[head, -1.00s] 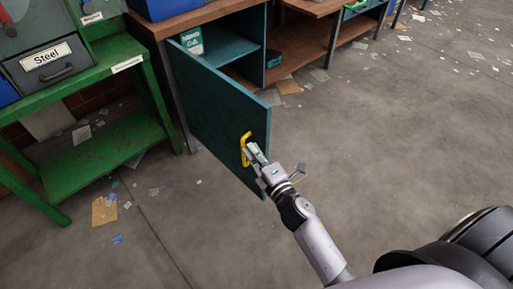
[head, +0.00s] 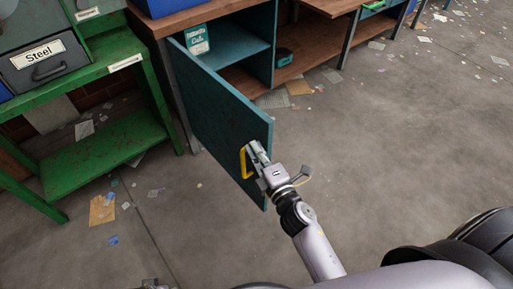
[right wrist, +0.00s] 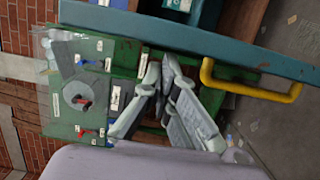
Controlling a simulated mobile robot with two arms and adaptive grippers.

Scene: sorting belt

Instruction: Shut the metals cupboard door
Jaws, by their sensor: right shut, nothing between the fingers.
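The teal cupboard door (head: 215,105) stands wide open in the head view, hinged at its far left. It also crosses the top of the right wrist view (right wrist: 190,42). Its yellow handle (head: 244,163) is near the free edge and shows in the right wrist view (right wrist: 251,92). My right gripper (head: 254,150) is shut and empty, close beside the handle. In the right wrist view its fingers (right wrist: 165,75) lie left of the handle, not around it. A small grey part at the head view's bottom edge looks like my left gripper (head: 152,284); its jaws are hidden.
The open cupboard (head: 240,52) holds a labelled teal box (head: 196,40) behind the door. A green bench (head: 110,145) with a Steel drawer (head: 47,65) stands to the left. The grey floor right of the door is clear except for scattered paper.

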